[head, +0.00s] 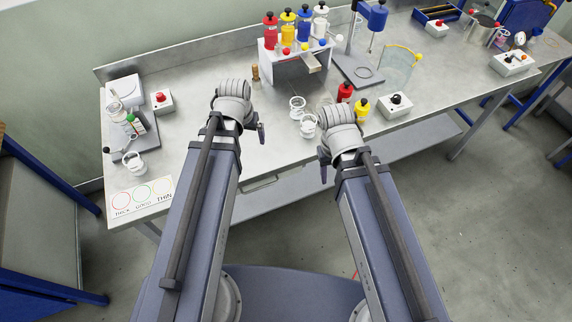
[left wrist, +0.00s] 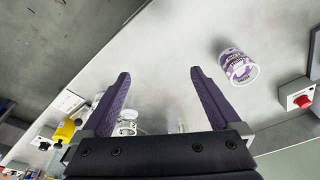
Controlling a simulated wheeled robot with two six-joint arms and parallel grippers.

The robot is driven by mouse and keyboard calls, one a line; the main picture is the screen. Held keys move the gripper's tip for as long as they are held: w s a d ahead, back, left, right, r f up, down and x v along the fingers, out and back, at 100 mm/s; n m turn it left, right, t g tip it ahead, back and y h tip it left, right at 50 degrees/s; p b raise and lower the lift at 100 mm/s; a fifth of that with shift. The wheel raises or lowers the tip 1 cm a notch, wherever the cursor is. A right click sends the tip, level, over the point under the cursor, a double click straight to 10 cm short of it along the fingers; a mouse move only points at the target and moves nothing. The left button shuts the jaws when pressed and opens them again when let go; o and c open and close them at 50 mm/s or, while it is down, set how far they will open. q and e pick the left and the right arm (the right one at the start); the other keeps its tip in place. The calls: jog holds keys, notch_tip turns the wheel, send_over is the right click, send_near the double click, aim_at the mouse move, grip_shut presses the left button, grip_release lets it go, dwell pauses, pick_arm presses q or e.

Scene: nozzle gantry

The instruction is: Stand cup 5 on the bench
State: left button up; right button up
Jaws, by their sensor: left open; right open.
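In the left wrist view a white cup with purple print (left wrist: 238,66) is on the bench (left wrist: 175,45), right of and beyond my open left gripper (left wrist: 155,82). Nothing is between its fingers. I cannot read a number on the cup or tell surely whether it stands or lies. I cannot match it surely to a cup in the head view. There, two white-banded clear cups (head: 297,104) (head: 308,126) are between my arms. Another cup (head: 133,161) is at the left. My left gripper (head: 235,103) and right gripper (head: 341,126) are over the bench, their fingers mostly hidden there.
A white rack with coloured bottles (head: 288,52) stands at the back. Red and yellow bottles (head: 345,92) (head: 361,108) are beside my right gripper. A card with rings (head: 140,195) is at the front-left corner.

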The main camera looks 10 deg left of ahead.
pick_arm(q)
jog(key=s+d+m+g, duration=0.1)
jog(key=s+d, duration=0.3)
jog(key=d, duration=0.3)
jog(key=s+d+m+g+y, duration=0.1)
jog(key=s+d+m, duration=0.1)
jog(key=s+d, duration=0.3)
jog(key=shift+s+d+m+g, duration=0.25)
jog(key=shift+d+m+g, duration=0.05)
jog(key=shift+d, duration=0.7)
jog(key=shift+f, duration=0.1)
